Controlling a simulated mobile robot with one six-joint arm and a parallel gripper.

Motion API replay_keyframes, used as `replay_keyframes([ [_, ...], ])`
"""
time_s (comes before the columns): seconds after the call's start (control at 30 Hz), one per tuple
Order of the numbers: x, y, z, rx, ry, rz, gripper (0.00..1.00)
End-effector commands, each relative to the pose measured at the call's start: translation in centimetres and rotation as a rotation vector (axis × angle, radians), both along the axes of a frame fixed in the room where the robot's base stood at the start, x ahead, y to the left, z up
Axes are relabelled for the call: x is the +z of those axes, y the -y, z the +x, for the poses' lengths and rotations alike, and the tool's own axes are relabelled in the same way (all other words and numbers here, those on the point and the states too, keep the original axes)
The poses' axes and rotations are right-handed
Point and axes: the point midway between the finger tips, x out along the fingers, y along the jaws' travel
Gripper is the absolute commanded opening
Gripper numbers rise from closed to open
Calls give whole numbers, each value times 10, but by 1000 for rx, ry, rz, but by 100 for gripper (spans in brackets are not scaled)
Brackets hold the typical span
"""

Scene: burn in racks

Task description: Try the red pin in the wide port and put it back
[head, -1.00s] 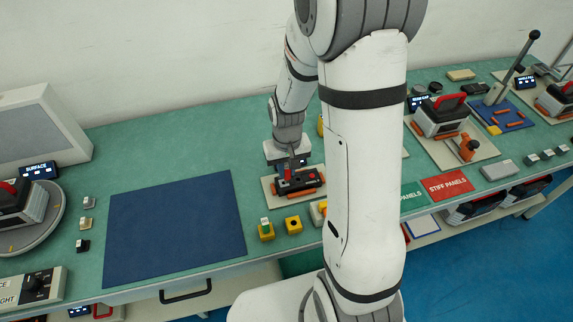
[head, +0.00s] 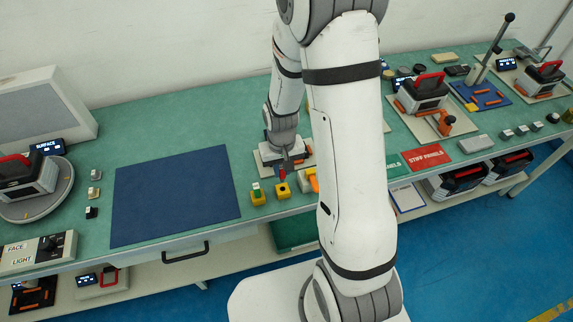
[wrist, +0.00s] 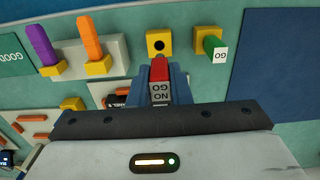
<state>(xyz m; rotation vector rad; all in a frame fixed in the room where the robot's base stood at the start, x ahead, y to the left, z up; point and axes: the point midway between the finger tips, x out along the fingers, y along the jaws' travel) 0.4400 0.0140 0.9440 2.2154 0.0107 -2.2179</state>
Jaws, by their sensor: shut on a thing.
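My gripper (head: 284,168) is shut on the red pin (head: 283,173), which also shows between the jaws in the wrist view (wrist: 159,70). The pin carries a grey tag reading "NO GO". In the wrist view, a yellow block with an empty dark hole (wrist: 158,43) lies just beyond the pin, apart from it. It stands near the bench front in the head view (head: 282,191). Beside it is a green pin tagged "GO" (wrist: 212,43) in its own yellow block. A beige board (head: 265,157) lies behind my gripper, mostly hidden. I cannot make out the wide port.
A blue mat (head: 175,195) leaves clear room to the left. My arm hides part of the bench.

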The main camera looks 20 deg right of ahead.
Motion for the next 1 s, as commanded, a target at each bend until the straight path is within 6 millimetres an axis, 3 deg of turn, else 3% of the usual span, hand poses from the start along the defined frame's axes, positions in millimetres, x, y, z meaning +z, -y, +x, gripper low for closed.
replay_keyframes([
  [0.43,-39,2,0,-5,0,0,0],
  [1.0,-43,3,0,-6,1,0,0],
])
